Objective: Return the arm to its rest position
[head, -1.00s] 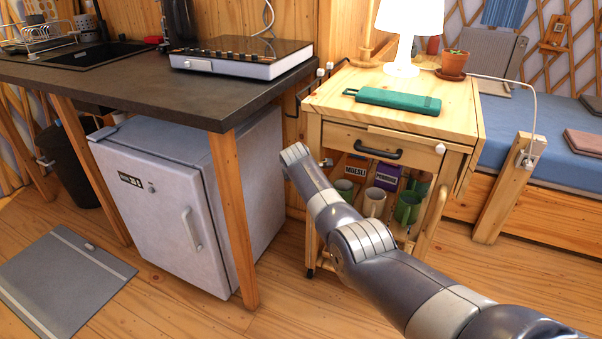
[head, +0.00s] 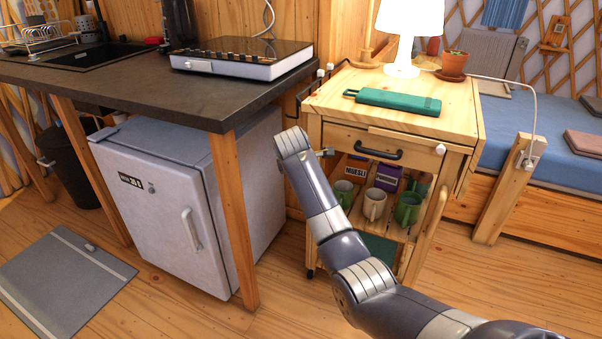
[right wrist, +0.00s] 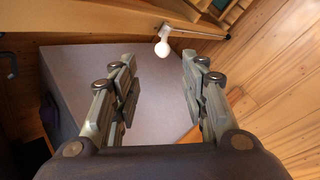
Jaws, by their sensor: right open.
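My right arm (head: 340,235) comes in from the lower right in the head view and bends up in front of the wooden cart. Its gripper is hidden or too small to make out there. In the right wrist view my right gripper (right wrist: 158,75) is open, with its two fingers apart and nothing between them. A pale grey surface and a white knob (right wrist: 163,48) show beyond the fingers. My left gripper is not in view.
The wooden cart (head: 465,125) holds a teal case (head: 393,101), a lamp (head: 408,25) and, below, several mugs (head: 375,204). A small fridge (head: 165,225) stands under the dark counter (head: 130,88) to the left. A bed (head: 560,150) is at the right. Floor between is open.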

